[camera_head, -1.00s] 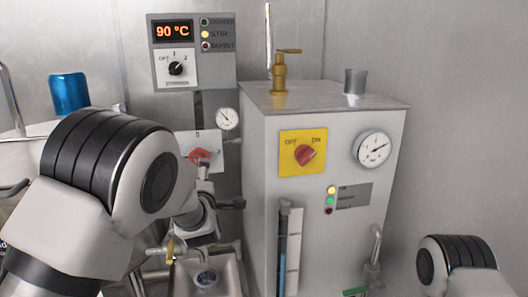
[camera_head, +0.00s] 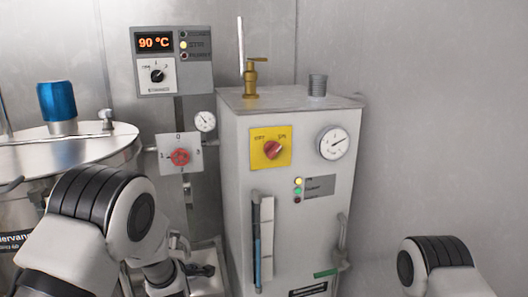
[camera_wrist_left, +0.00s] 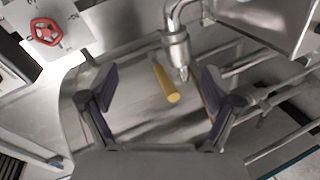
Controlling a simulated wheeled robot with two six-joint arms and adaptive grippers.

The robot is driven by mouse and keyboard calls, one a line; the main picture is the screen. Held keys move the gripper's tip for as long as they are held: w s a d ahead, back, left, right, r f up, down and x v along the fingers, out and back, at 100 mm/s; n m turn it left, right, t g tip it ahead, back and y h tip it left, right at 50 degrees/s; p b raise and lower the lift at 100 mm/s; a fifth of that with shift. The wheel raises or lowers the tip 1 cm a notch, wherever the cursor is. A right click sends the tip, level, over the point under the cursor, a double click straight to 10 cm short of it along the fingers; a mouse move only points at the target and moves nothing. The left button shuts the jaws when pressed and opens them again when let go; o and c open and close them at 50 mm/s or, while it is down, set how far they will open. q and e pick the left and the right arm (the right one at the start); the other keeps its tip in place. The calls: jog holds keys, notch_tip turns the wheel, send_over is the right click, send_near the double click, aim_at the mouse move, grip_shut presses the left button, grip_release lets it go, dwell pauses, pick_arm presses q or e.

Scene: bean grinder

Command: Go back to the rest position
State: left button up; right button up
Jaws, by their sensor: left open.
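My left gripper (camera_head: 203,270) is low in the head view, below the red valve handle (camera_head: 180,157) on its white plate. The gripper and handle are apart. In the left wrist view the two fingers (camera_wrist_left: 160,108) are spread wide with nothing held between them. A steel spout and a yellow lever (camera_wrist_left: 166,83) show beyond the fingers, over the sink. The red handle (camera_wrist_left: 46,32) is at the upper left there, clear of the fingers. My right arm shows at the lower right of the head view; its gripper is out of frame.
A boiler cabinet (camera_head: 232,180) with a yellow switch plate (camera_head: 270,147) and gauge (camera_head: 335,142) stands in the middle. A steel vat (camera_head: 75,150) with a blue-capped part is at left. A control box (camera_head: 172,60) reads 90 °C. The wall at right is bare.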

pick_arm(q)
jog(key=s+a+f+m+g+h, duration=0.25)
jog(key=s+f+m+g, duration=0.45)
jog(key=s+f, duration=1.75)
jog(key=s+d+f+m+g+h, duration=0.1)
jog(key=s+m+g, duration=0.3)
jog(key=s, duration=0.6)
jog(key=s+d+f+m+g+h, duration=0.1)
jog(key=s+d+m+g+h, duration=0.15)
jog(key=s+m, duration=0.6)
notch_tip(320, 180, up, 14)
jog(key=s+n+y+p, duration=0.1)
jog(key=n+p, duration=0.1)
jog(key=p, duration=1.2)
jog(key=shift+s+a, duration=0.4)
jog(key=shift+a, duration=0.05)
